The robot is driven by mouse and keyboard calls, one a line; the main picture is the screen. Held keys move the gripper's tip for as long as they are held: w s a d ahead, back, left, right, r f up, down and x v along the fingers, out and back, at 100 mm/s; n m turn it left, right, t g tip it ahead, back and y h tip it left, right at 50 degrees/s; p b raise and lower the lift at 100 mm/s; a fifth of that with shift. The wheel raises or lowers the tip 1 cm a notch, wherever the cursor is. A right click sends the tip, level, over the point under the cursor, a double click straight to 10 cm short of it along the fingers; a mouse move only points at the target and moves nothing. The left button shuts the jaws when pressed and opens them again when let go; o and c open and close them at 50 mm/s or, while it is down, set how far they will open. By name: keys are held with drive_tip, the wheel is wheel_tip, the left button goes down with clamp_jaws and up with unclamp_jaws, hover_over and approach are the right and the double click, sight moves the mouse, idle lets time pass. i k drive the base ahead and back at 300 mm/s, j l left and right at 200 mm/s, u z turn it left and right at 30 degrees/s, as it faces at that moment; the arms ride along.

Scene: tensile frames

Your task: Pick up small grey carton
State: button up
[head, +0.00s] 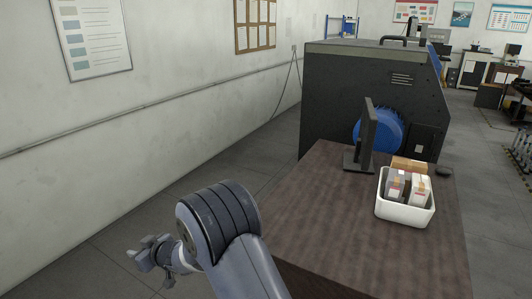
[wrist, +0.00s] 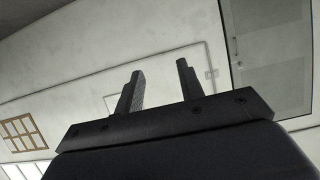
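Small cartons stand in a white bin (head: 404,213) on the brown table, to the right in the head view. A grey carton (head: 396,186) is on the left side in the bin. A whitish carton (head: 419,189) stands beside it on the right, and a brown carton (head: 409,164) is behind them. My gripper (head: 146,256) is off the table's left side, well apart from the bin. In the wrist view, its two fingers (wrist: 158,90) are apart with nothing between them, facing the wall.
A dark monitor (head: 367,135) stands on the wooden table (head: 325,215) left of the bin. A black mouse (head: 443,171) lies behind the bin. A large dark machine (head: 340,90) is behind the table. The tabletop's front and left are clear.

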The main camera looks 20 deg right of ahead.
sight(395, 184)
drive_tip(key=i+z, duration=0.15)
drive_tip(key=z, duration=0.3)
drive_tip(key=i+j+z, duration=0.1)
drive_tip(key=z, duration=0.4)
drive_tip(key=i+j+z, duration=0.1)
drive_tip(key=z, duration=0.35)
drive_tip(key=j+z, duration=0.2)
drive_tip(key=z, duration=0.25)
drive_tip(key=i+j+z, duration=0.15)
drive_tip(key=z, duration=0.2)
drive_tip(key=i+j+z, duration=0.15)
drive_tip(key=z, duration=0.2)
drive_tip(key=j+z, duration=0.3)
drive_tip(key=i+j, duration=0.05)
